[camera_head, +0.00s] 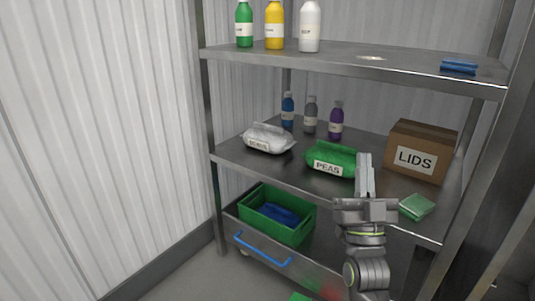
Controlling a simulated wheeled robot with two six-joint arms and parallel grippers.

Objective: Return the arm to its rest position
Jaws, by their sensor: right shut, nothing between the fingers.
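My right gripper (364,172) shows in the head view at the right of centre. Its fingers are shut with nothing between them and point away from me, in front of the middle shelf (300,172). The fingertips appear beside the right end of a green bag labelled PEAS (332,160); I cannot tell whether they touch it. My right arm comes up from the bottom edge. My left gripper is not in view.
The middle shelf also holds a white bag (268,138), a LIDS box (421,151), a green packet (417,207) and small bottles (310,115). The top shelf (350,62) holds bottles and a blue item (459,66). A green crate (277,214) sits below.

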